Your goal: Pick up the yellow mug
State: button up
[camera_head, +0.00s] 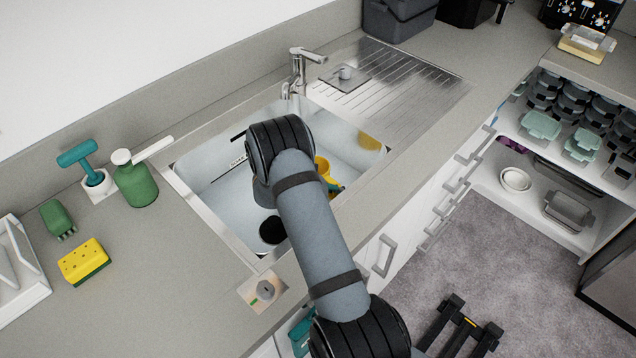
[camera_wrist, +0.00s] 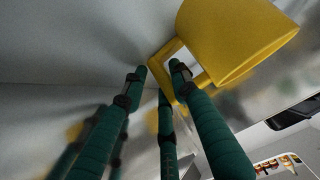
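The yellow mug (camera_head: 322,167) is in the metal sink, partly hidden behind my arm in the head view. In the wrist view the mug (camera_wrist: 235,38) fills the upper right, tilted in the picture, with its squarish handle pointing left. My gripper (camera_wrist: 159,69) has dark green fingers, spread apart around the handle. The handle lies between the fingertips, with a visible gap on the left side. Whether the right fingertip touches the handle is unclear. In the head view my gripper is mostly hidden by the arm, with only a bit of green showing beside the mug.
The sink (camera_head: 215,225) has walls close around my gripper. A faucet (camera_head: 298,68) stands behind it. A green soap bottle (camera_head: 134,180), a teal-handled brush (camera_head: 85,165) and a yellow sponge (camera_head: 84,261) are on the left counter. The ribbed drainboard (camera_head: 410,85) is mostly clear.

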jog(key=c, duration=0.6)
grip_shut()
